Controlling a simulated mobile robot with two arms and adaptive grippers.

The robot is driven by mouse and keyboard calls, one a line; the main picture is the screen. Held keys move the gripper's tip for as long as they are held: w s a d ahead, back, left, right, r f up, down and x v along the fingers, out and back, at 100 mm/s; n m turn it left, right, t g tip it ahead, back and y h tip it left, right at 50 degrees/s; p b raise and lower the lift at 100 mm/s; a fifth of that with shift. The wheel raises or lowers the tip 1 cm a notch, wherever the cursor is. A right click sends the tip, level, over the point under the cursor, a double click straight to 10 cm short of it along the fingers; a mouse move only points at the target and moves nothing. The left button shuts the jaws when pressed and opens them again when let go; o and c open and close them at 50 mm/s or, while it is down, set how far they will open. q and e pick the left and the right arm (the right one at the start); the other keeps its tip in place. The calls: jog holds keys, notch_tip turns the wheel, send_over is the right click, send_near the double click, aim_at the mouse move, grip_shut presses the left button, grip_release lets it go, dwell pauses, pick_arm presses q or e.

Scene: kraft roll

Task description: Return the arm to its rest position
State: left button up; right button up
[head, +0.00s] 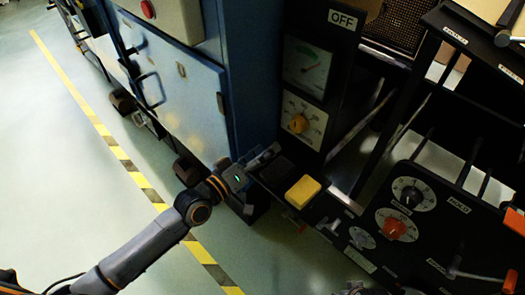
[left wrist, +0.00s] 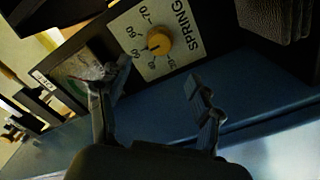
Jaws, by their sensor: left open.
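My left arm (head: 150,245) comes in from the lower left in the head view. Its gripper (head: 270,158) is beside the blue machine, below the yellow spring dial (head: 298,123). In the left wrist view the two fingers of this gripper (left wrist: 155,95) are spread apart with nothing between them. The spring dial (left wrist: 159,44) shows beyond the fingertips, on a white panel marked SPRING. I cannot tell from these views whether a finger touches the machine.
A blue cabinet (head: 175,85) stands left of the gripper. Open floor (head: 70,165) with a yellow-black stripe (head: 118,152) is at the left.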

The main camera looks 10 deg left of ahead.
pick_arm(q)
jog(key=shift+s+a, duration=0.15)
jog(key=shift+f, duration=0.1)
dwell(0.3)
